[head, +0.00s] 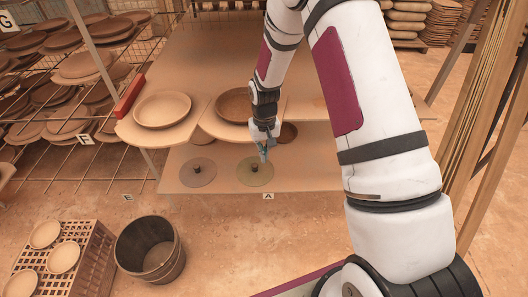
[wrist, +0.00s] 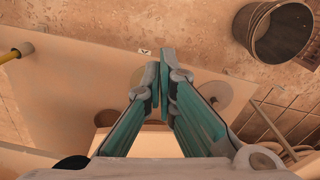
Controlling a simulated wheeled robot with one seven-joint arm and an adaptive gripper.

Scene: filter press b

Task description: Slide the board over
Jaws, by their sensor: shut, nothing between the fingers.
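Tan boards with rounded front ends lie on the upper level of a stand. The left board (head: 150,135) carries a pale dish (head: 162,109), and a red bar (head: 129,97) is at its left edge. The middle board (head: 226,131) carries a brown dish (head: 234,104); my arm partly covers this area. I cannot tell which board the task names. My gripper (head: 265,152) is at the front of the boards, over the lower shelf (head: 320,170), pointing down. In the wrist view the fingertips (wrist: 161,72) are together and empty.
Two discs with dark knobs, a grey one (head: 198,173) and an olive one (head: 256,172), lie on the lower shelf near my gripper. A dark bucket (head: 150,250) and a crate with dishes (head: 75,262) stand on the floor at front left. A wire rack of dishes is at left.

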